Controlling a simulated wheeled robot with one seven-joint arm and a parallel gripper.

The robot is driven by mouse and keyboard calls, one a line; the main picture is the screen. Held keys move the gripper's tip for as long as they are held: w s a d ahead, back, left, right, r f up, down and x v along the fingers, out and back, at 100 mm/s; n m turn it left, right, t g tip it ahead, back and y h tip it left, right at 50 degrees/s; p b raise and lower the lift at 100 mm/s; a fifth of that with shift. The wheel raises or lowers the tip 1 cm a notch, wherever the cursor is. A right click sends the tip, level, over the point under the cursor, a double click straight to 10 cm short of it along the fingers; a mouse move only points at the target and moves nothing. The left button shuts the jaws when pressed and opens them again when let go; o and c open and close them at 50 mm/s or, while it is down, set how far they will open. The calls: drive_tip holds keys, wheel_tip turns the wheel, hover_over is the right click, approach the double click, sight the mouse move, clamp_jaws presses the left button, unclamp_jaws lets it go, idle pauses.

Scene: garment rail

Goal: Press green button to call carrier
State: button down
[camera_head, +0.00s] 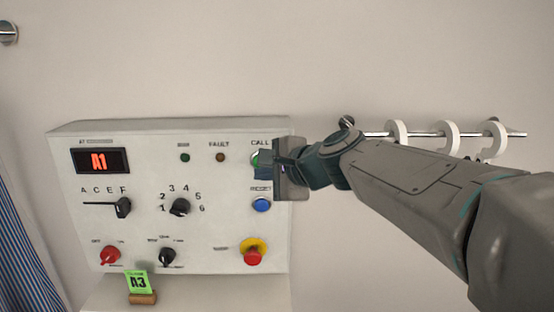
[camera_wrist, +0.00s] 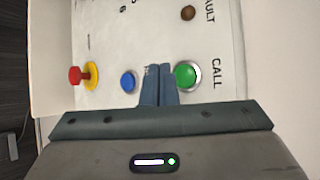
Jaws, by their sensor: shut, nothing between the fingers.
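The green CALL button (camera_wrist: 187,76) sits in a silver ring on the white control panel (camera_head: 140,225). In the head view only a sliver of the green button (camera_head: 255,159) shows, the rest hidden by my gripper. My gripper (camera_head: 262,164) is shut and empty, in front of the panel's upper right part. In the wrist view its fingertips (camera_wrist: 158,68) are together, just beside the green button on the side of the blue button. I cannot tell whether they touch the panel or the button's ring.
The blue RESET button (camera_head: 261,205) is below, with a red mushroom button (camera_head: 253,252) on yellow further down. A display (camera_head: 99,161) reads A1. A green A3 card (camera_head: 138,282) stands on the ledge. A rail with white rings (camera_head: 445,135) is at right.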

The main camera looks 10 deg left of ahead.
drive_tip(key=shift+w+a, duration=0.15)
drive_tip(key=shift+w, duration=0.45)
drive_tip(key=shift+w+a, duration=0.15)
drive_tip(key=shift+w, duration=0.4)
drive_tip(key=shift+w, duration=0.1)
idle(1.2)
drive_tip(key=shift+w+a, duration=0.1)
drive_tip(key=shift+w, duration=0.2)
